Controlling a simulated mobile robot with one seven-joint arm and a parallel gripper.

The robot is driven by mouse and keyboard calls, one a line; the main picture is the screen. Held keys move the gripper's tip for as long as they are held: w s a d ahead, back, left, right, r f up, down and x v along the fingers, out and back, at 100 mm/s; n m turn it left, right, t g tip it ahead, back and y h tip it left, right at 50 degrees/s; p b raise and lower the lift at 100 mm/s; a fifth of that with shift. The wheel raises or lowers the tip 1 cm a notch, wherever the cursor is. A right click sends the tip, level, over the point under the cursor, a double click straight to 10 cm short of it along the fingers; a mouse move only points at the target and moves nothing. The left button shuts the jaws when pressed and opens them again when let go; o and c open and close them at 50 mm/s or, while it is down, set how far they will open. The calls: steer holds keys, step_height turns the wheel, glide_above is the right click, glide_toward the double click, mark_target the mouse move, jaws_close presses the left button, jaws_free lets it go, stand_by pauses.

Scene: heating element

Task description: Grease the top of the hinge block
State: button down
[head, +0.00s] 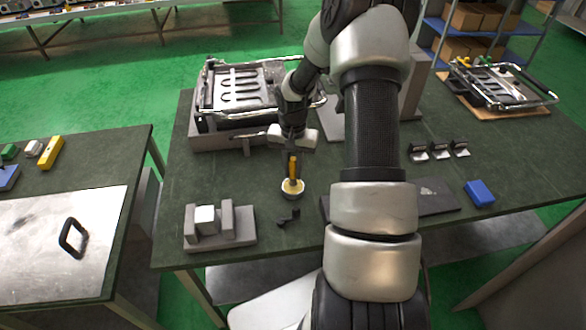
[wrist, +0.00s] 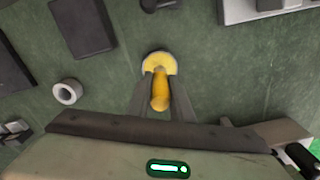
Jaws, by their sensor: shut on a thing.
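My gripper (head: 292,153) is shut on a brush with a yellow handle (head: 293,165). The brush points down, its lower end at a small round pot of yellow grease (head: 292,187) on the green table. In the wrist view the yellow handle (wrist: 160,95) sits between my fingers (wrist: 160,85), with the pot (wrist: 158,62) just beyond. The bristles cannot be made out. A grey fixture (head: 245,226) holding a pale cube (head: 205,219) stands left of the pot, nearer the front edge. I cannot tell for sure which part is the hinge block.
A small black part (head: 288,218) lies just in front of the pot. A framed heating unit (head: 240,90) stands behind on the left. A small ring (wrist: 67,92) shows in the wrist view.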

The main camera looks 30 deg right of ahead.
mark_target(293, 158)
steer(key=shift+f+b, duration=0.6)
stand_by(1.6)
steer(key=shift+r, duration=0.1)
steer(key=shift+r+p, duration=2.05)
steer(key=shift+r, duration=1.4)
